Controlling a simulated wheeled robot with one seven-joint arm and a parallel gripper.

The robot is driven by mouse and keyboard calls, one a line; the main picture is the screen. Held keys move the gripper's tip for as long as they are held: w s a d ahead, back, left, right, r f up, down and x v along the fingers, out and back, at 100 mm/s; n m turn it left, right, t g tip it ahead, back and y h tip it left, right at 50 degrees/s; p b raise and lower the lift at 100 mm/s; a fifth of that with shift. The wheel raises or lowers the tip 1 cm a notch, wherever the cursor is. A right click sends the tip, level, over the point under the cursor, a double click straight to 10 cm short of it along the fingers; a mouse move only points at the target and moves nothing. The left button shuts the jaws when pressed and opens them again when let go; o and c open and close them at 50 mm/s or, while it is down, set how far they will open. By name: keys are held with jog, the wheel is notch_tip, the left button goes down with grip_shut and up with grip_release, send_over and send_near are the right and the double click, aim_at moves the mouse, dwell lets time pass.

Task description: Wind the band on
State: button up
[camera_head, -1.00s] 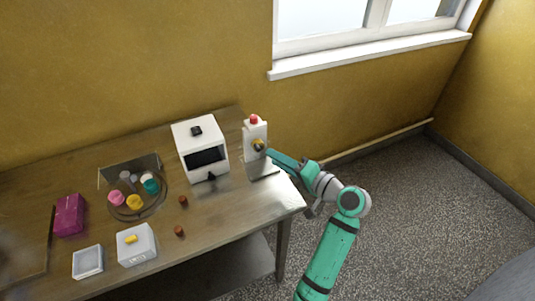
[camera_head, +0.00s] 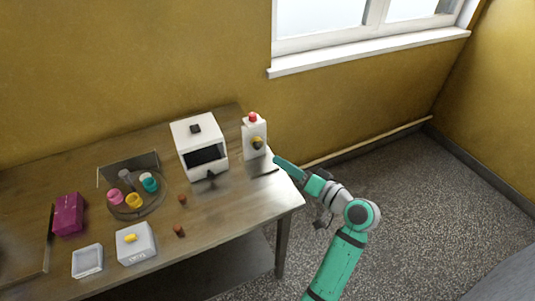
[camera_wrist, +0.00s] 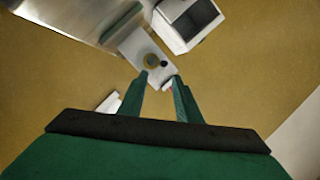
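A white upright unit (camera_head: 254,138) with a red button (camera_head: 252,117) on top and a brass-coloured knob (camera_head: 257,143) on its front stands at the table's right end. The knob also shows in the wrist view (camera_wrist: 151,61), just beyond my fingertips. My gripper (camera_wrist: 160,76) has its two green fingers apart, with nothing visibly held between them. In the head view my gripper (camera_head: 277,161) is to the right of and below the knob, apart from it. A white machine (camera_head: 196,134) with a dark front opening stands left of the unit. I cannot make out a band.
The wooden table (camera_head: 235,205) has clear room at its front right. Two small brown pieces (camera_head: 182,200) lie there. A round tray (camera_head: 154,204) holds coloured pots. A white box (camera_head: 135,246), a shallow white tray (camera_head: 88,262) and a magenta box (camera_head: 69,214) are further left.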

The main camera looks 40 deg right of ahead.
aim_at(258, 149)
jog(key=a+f+n+t+h, duration=0.1)
jog(key=a+n+h, duration=0.35)
jog(key=n, duration=1.05)
jog(key=x, duration=1)
jog(key=shift+w+d+r, duration=0.1)
jog(key=shift+w+d, duration=0.15)
jog(key=shift+w, duration=0.1)
grip_shut()
jog(key=shift+a, duration=0.1)
